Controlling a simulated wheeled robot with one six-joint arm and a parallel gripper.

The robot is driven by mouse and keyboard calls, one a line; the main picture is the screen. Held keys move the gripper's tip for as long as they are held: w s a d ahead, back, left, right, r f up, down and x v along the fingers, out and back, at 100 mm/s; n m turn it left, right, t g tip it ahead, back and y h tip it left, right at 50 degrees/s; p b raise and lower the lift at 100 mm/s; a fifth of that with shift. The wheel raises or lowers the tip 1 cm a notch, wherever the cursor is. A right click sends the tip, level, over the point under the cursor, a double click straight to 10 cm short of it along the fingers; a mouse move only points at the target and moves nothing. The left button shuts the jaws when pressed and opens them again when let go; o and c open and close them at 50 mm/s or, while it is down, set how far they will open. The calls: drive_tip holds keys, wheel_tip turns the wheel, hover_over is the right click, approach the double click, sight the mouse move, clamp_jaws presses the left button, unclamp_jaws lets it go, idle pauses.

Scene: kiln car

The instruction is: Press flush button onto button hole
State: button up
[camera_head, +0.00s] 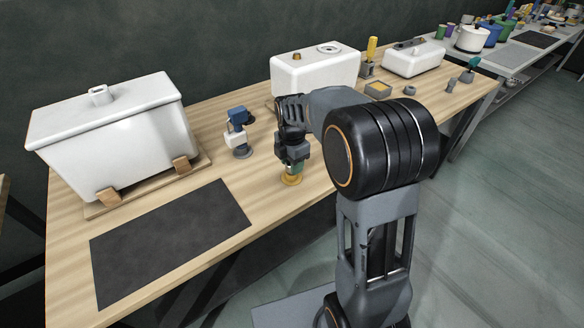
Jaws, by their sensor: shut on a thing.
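My gripper (292,166) points down over the front of the bench and is shut on a small part with a green body and a brass-yellow round base (291,180). The jaws hide most of this part. I cannot tell whether it is the flush button or whether its base touches the bench. A large white cistern (115,145) stands at the left with its lid (140,93) on. A small raised white square collar (98,92) is on top of the lid and may be the button hole; its opening is hard to make out.
A blue and white valve (238,135) stands between the cistern and my gripper. A dark mat (170,240) lies in front of the cistern. White tanks (315,72) and small parts stand behind to the right. The wooden cradle (150,192) holds the cistern.

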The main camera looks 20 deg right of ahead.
drive_tip(key=shift+r+p, duration=2.3)
drive_tip(key=shift+r, duration=0.6)
drive_tip(key=shift+r, duration=0.1)
